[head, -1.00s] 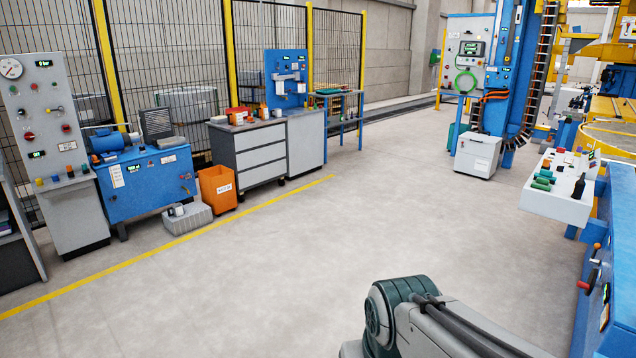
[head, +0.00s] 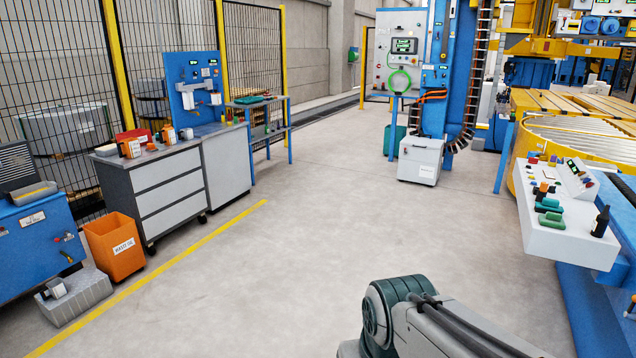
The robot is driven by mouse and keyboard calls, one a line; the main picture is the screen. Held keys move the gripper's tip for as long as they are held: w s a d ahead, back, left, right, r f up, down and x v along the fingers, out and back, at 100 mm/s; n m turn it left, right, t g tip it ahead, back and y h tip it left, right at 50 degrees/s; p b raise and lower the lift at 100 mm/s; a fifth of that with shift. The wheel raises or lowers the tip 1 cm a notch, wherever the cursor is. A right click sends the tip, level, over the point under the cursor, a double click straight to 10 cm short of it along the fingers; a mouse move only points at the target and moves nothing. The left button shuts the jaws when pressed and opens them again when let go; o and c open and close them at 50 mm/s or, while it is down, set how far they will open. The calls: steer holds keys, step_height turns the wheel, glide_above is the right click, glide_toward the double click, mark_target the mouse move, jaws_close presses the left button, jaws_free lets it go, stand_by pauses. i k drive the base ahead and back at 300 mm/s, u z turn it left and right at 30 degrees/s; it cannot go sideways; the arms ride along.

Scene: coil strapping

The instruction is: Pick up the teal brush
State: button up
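Two small green-teal items lie on the white shelf (head: 545,238) of the console at the right. My gripper is out of view. Only part of my arm shows at the bottom, well short of the shelf.
A dark bottle (head: 601,222) stands at the shelf's right end. A white box (head: 420,160) stands on the floor ahead. At the left are a grey drawer cabinet (head: 165,190) and an orange bin (head: 115,247). The middle floor is clear.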

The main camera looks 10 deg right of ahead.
mark_target(550, 205)
steer(key=z, duration=0.35)
steer(key=i, duration=1.8)
steer(key=z, duration=1.35)
steer(key=i, duration=1.6)
steer(key=z, duration=1.1)
steer(key=i, duration=0.7)
steer(key=z, duration=0.2)
